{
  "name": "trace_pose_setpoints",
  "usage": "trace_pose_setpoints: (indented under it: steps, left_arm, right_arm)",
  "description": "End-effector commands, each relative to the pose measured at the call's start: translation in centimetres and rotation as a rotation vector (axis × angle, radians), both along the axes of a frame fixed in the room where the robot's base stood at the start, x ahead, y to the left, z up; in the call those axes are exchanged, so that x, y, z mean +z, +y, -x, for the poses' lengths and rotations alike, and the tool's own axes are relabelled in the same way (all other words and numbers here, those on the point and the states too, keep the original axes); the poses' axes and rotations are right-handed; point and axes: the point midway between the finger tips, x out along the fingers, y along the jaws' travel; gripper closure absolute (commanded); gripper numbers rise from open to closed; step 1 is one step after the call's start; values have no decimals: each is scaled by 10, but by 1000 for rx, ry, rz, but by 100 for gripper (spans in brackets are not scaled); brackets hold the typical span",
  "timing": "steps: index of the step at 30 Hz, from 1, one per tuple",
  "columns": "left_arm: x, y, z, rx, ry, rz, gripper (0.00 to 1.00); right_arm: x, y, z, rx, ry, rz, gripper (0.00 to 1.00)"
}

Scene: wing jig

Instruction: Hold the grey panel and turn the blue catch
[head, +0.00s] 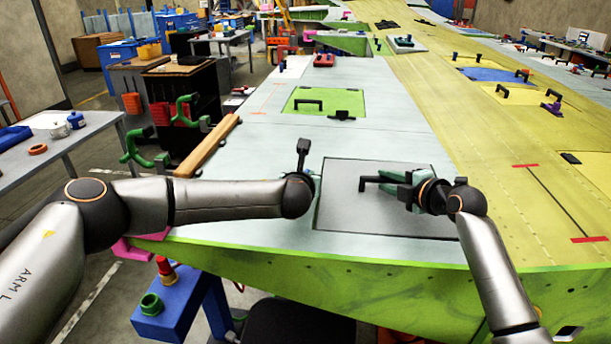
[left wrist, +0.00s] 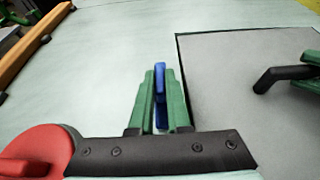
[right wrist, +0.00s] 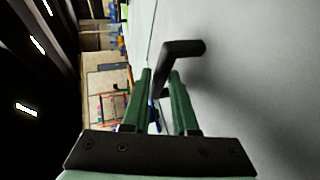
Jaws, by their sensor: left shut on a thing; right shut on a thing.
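The grey panel (head: 350,225) lies in the near part of the pale wing skin, with a dark gap along its edge. A black handle (head: 368,181) stands up from it. My right gripper (head: 393,188) is shut on this handle; its green fingers also flank the handle (right wrist: 182,48) in the right wrist view. The blue catch (left wrist: 160,80) is beside the panel's left edge in the left wrist view. My left gripper (left wrist: 160,105) is shut on it, one green finger on each side. In the head view my left wrist mostly hides catch and fingers.
A wooden bar (head: 208,146) with green clamps (head: 140,148) lies along the wing's left edge. A lime panel (head: 325,101) with a black handle is farther up. A grey table (head: 65,145) stands at left. The skin between the lime and grey panels is mostly clear.

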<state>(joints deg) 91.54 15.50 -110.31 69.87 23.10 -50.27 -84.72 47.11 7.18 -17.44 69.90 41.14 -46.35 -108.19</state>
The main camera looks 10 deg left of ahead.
Motion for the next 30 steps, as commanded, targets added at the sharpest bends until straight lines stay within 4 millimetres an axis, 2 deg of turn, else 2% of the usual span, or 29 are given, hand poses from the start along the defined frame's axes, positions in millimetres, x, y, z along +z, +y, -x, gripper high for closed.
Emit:
trace_pose_setpoints:
  steps: [6, 7, 15, 24, 30]
  left_arm:
    - [-1, 0, 0, 1, 2, 2, 100]
    - [0, 0, 0, 1, 2, 2, 83]
    - [0, 0, 0, 0, 1, 1, 55]
    - [1, 0, 2, 0, 1, 1, 55]
    - [7, 0, 17, -2, 1, 3, 55]
  right_arm:
    - [-2, 0, 0, 2, 3, 6, 100]
    - [-2, 0, 0, 2, 3, 6, 100]
    - [-2, 0, 0, 1, 3, 7, 100]
    - [-2, 0, 0, 1, 3, 7, 100]
    - [-2, 0, 0, 1, 3, 7, 100]
